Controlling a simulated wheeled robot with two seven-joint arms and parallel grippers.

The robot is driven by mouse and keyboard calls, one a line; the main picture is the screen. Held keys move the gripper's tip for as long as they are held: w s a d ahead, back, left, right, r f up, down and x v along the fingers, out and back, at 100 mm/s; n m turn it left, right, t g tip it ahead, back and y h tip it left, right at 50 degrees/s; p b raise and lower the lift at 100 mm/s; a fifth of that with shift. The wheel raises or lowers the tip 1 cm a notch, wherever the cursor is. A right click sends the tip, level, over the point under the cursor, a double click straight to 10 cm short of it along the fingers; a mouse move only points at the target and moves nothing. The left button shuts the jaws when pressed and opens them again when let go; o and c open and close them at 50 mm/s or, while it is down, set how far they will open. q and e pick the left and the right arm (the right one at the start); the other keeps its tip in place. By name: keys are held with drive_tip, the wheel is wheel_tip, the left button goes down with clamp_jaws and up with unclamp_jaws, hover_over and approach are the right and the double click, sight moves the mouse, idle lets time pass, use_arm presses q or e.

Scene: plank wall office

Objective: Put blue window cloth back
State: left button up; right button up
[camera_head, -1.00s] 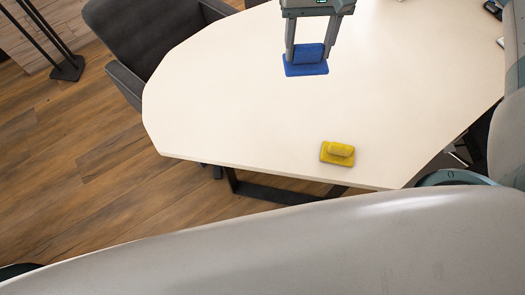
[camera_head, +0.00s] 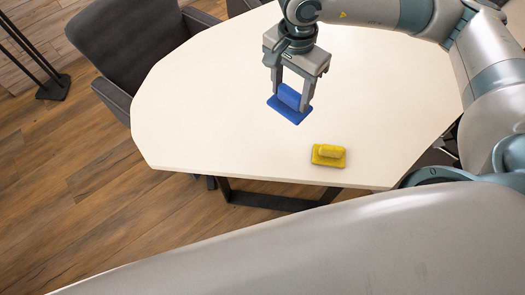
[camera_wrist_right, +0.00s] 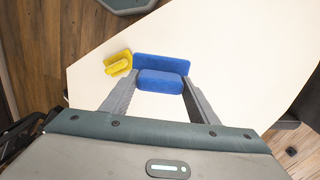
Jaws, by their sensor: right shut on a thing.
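The blue window cloth (camera_head: 287,112) is a flat blue pad with a raised grip block on top. My right gripper (camera_head: 291,98) is shut on that block from above, and the cloth is tilted in the head view. In the right wrist view the blue cloth (camera_wrist_right: 160,64) lies between the fingertips of my right gripper (camera_wrist_right: 160,84). I cannot tell for sure whether the cloth touches the table. A similar yellow cloth (camera_head: 328,160) lies on the table near its front edge; it also shows in the right wrist view (camera_wrist_right: 118,64), just left of the blue one. My left gripper is not in view.
The cream table (camera_head: 215,120) is otherwise bare around the two cloths. A dark grey chair (camera_head: 130,40) stands at its far left side. A black stand (camera_head: 52,86) is on the wooden floor further left.

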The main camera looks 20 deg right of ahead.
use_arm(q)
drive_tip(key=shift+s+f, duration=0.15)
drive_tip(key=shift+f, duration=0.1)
use_arm(e)
drive_tip(key=s+f+m, duration=0.7)
drive_tip(key=s+m, duration=0.2)
drive_tip(key=m, duration=1.1)
drive_tip(key=shift+s+d+f, duration=0.35)
drive_tip(key=shift+s+d, duration=0.05)
use_arm(q)
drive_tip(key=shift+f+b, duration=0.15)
drive_tip(key=shift+b, duration=0.25)
use_arm(e)
drive_tip(key=shift+f, duration=0.1)
